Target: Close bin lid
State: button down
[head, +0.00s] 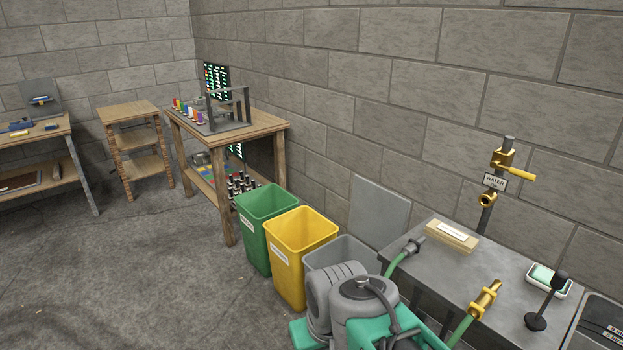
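A grey bin (345,251) stands at the right end of a row of bins, between the yellow bin and the metal table. A flat grey lid panel (380,212) stands almost upright behind it near the block wall, so this bin looks open. My arm covers the lower part of the grey bin, and the hinge is hard to make out. A yellow bin (290,262) and a green bin (254,242) stand to its left, both open at the top with no lid seen. My gripper is not in view; only grey and green links of my arm show at the bottom.
A metal table (465,262) at right holds a wooden block (452,236), a green hose with a brass nozzle (485,299) and a black stand (538,318). A water tap (488,200) rises behind it. A wooden workbench (258,127) stands beyond the bins. Floor at left is clear.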

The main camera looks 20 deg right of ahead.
aim_at(378, 216)
jog(key=u, duration=0.6)
jog(key=i, duration=2.5)
jog(key=z, duration=1.45)
jog(key=i, duration=0.9)
jog(key=z, duration=1)
